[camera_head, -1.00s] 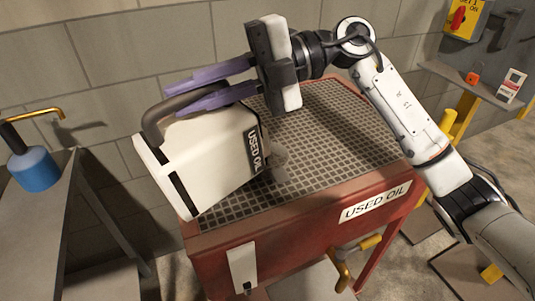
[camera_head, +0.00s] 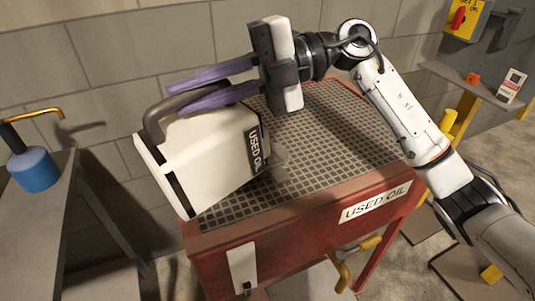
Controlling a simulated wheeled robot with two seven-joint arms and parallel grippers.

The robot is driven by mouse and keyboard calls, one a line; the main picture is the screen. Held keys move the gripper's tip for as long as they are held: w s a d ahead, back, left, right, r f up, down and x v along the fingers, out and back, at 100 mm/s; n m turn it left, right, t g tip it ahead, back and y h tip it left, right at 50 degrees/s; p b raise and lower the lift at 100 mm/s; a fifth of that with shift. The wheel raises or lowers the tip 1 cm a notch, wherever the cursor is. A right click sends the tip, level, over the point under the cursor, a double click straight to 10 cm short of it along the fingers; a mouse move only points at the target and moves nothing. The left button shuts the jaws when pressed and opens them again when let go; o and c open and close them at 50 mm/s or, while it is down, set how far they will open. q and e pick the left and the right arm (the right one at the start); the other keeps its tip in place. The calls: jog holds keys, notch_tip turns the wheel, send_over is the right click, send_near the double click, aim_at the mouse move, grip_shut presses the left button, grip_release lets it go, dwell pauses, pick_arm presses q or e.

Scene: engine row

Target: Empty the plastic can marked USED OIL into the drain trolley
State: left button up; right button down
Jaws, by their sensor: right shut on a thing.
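The white plastic can (camera_head: 205,150) has a dark label reading USED OIL and a dark grey handle (camera_head: 180,100). It is tilted well over on its side above the left part of the drain trolley (camera_head: 290,232). The trolley is red with a grey grated top (camera_head: 330,130) and a USED OIL sign on its front. My right gripper (camera_head: 208,85), with purple fingers, is shut on the can's handle. A pale, blurred shape by the can's right end may be its neck or liquid; I cannot tell. My left gripper is not in view.
A grey bench (camera_head: 55,190) at the left holds a blue oil can (camera_head: 33,168) with a brass spout. A yellow-handled valve (camera_head: 350,262) sticks out below the trolley's front. A shelf (camera_head: 470,82) with small items is at the upper right. A block wall stands behind.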

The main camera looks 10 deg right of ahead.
jog(key=shift+w+d+y+b, duration=0.4)
jog(key=shift+d+y, duration=0.2)
jog(key=shift+d, duration=0.15)
dwell(3.5)
